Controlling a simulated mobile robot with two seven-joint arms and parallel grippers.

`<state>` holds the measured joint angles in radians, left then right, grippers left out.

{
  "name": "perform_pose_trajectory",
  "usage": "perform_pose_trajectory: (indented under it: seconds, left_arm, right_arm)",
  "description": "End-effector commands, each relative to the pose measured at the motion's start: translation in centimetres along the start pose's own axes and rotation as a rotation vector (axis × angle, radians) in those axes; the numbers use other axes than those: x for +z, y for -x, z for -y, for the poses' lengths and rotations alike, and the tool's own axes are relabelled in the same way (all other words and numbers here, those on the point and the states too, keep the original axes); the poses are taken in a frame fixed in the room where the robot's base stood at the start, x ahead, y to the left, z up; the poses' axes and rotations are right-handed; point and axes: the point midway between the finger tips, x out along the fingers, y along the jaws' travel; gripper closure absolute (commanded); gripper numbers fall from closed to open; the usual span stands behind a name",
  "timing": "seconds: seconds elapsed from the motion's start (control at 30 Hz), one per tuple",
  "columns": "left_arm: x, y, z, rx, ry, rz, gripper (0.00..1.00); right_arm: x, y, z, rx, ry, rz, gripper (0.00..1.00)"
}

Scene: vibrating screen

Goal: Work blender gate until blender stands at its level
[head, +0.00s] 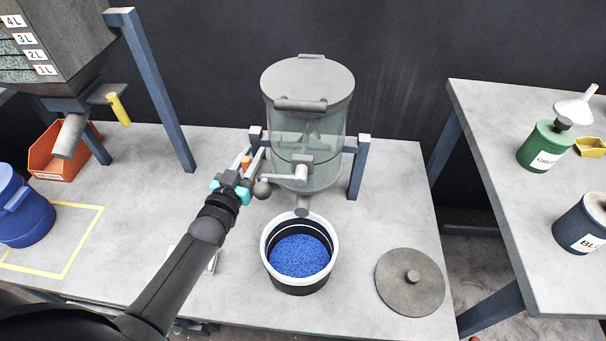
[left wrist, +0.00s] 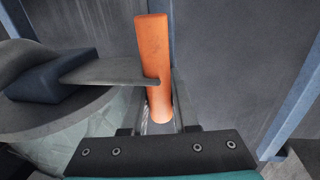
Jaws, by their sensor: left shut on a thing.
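The blender (head: 308,135) is a clear grey-green vessel with a grey lid, held on blue posts. A dark line runs around its lower part; I cannot tell the level inside. The orange gate handle (left wrist: 154,50) stands upright on a flat grey lever (left wrist: 100,77) in the left wrist view; its top shows in the head view (head: 246,161). My left gripper (head: 241,174) is shut on this handle, left of the blender. Below the grey spout (head: 303,206) stands a white-rimmed black bucket (head: 291,285) holding blue pellets. My right gripper is not in view.
A round grey lid (head: 410,290) lies right of the bucket. At left are a hopper (head: 62,45) with litre marks, a yellow handle (head: 119,109), an orange bin (head: 45,158) and a blue container (head: 22,212). A green jar (head: 543,145) stands on the right table.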

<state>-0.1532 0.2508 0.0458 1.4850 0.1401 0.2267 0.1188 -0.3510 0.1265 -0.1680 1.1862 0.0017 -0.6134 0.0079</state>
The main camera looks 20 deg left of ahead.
Motion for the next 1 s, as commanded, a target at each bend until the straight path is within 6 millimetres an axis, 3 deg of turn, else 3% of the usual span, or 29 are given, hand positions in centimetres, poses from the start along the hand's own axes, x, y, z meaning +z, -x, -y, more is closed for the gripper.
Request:
perform_pose_trajectory:
  seconds: [0.07, 0.1, 0.2, 0.5, 1.0]
  left_arm:
    - [-0.1, -0.2, -1.2, 0.003, 0.004, 0.0, 1.0]
    - [-0.1, -0.2, -1.3, 0.003, 0.001, 0.0, 0.72]
    - [0.0, -0.2, -1.2, 0.003, 0.0, 0.001, 0.62]
    - [0.0, 0.1, -1.1, 0.002, 0.0, 0.001, 0.62]
    - [-0.1, 5.0, -1.0, 0.0, 0.0, 0.002, 0.62]
  right_arm:
    - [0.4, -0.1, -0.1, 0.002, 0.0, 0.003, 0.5]
    - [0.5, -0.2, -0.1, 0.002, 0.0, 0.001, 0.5]
    - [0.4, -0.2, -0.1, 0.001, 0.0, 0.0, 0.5]
    - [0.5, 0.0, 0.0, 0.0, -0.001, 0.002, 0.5]
    - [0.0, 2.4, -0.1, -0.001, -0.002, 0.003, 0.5]
